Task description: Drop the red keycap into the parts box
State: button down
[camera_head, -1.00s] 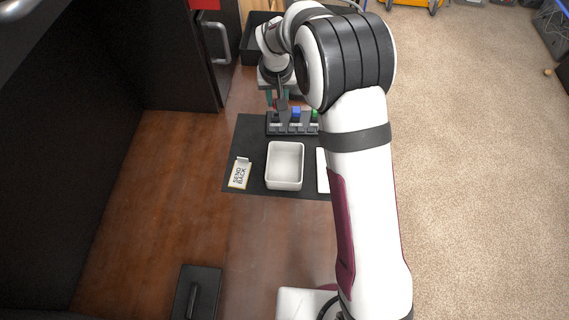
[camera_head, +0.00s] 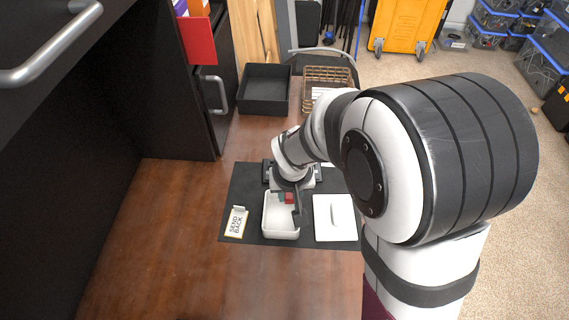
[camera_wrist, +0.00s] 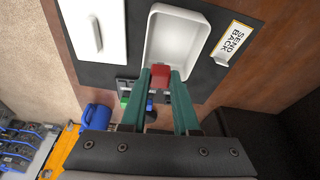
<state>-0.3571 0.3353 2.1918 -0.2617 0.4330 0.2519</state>
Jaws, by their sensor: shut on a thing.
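The red keycap (camera_head: 289,198) is held between the fingertips of my gripper (camera_head: 288,195). In the wrist view the red keycap (camera_wrist: 160,77) sits between two green fingers (camera_wrist: 160,80), which are shut on it. The parts box is a white open box (camera_head: 280,234) on the black mat. The keycap appears over the back part of the box, and its height above the floor of the box is hard to tell. In the wrist view the box (camera_wrist: 178,44) lies just beyond the keycap and looks empty where visible.
A white lid (camera_head: 334,232) with a handle lies right of the box. A "SEND BACK" card (camera_head: 235,222) stands left of it. The dark key holder (camera_wrist: 127,86) is behind the box, largely hidden by my arm. A black tray (camera_head: 265,90) and wire basket (camera_head: 328,76) are farther back.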

jog(key=c, duration=0.6)
grip_release()
jog(key=v, duration=1.5)
jog(key=shift+s+r, duration=0.15)
jog(key=shift+r, duration=0.25)
jog(key=s+d+f+m+g, duration=0.1)
jog(key=s+d+m, duration=0.1)
jog(key=s, duration=0.4)
jog(key=s+d+f+m+g+y, duration=0.1)
jog(key=s+d+m, duration=0.1)
jog(key=s, duration=0.4)
jog(key=s+d+f+m+g, duration=0.1)
jog(key=s+d+f+m, duration=0.1)
jog(key=s, duration=0.4)
jog(key=shift+s+d+m, duration=0.1)
jog(key=shift+d+m, duration=0.5)
jog(key=shift+d, duration=0.25)
